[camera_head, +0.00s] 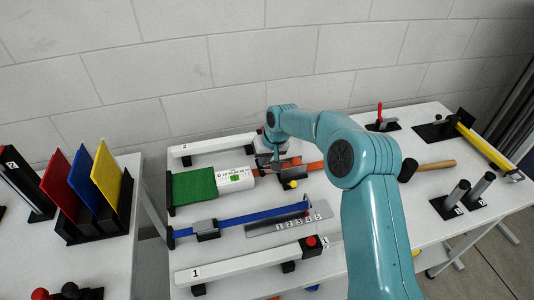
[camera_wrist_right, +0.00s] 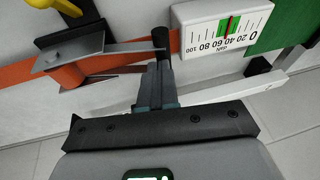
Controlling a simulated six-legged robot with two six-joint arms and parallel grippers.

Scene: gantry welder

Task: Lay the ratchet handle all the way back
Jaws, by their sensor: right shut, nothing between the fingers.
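The ratchet sits on an orange strap (camera_head: 315,166) on the white table, just right of a white force gauge (camera_head: 236,177). In the wrist view the ratchet's grey metal handle (camera_wrist_right: 105,49) runs across the orange strap (camera_wrist_right: 28,74) and ends in a black grip (camera_wrist_right: 160,37). A yellow part (camera_wrist_right: 66,76) shows beside its other end. My right gripper (camera_head: 276,157) is over the ratchet; its fingers (camera_wrist_right: 158,82) are shut with nothing between them, close to the black grip. I cannot tell whether they touch it. My left gripper is not in view.
A blue strap (camera_head: 255,217) and a numbered grey plate (camera_head: 290,223) lie in front. A white beam (camera_head: 212,146) is behind. A hammer (camera_head: 428,167) and two grey posts (camera_head: 480,187) stand to the right. Coloured panels (camera_head: 82,180) stand on the left table.

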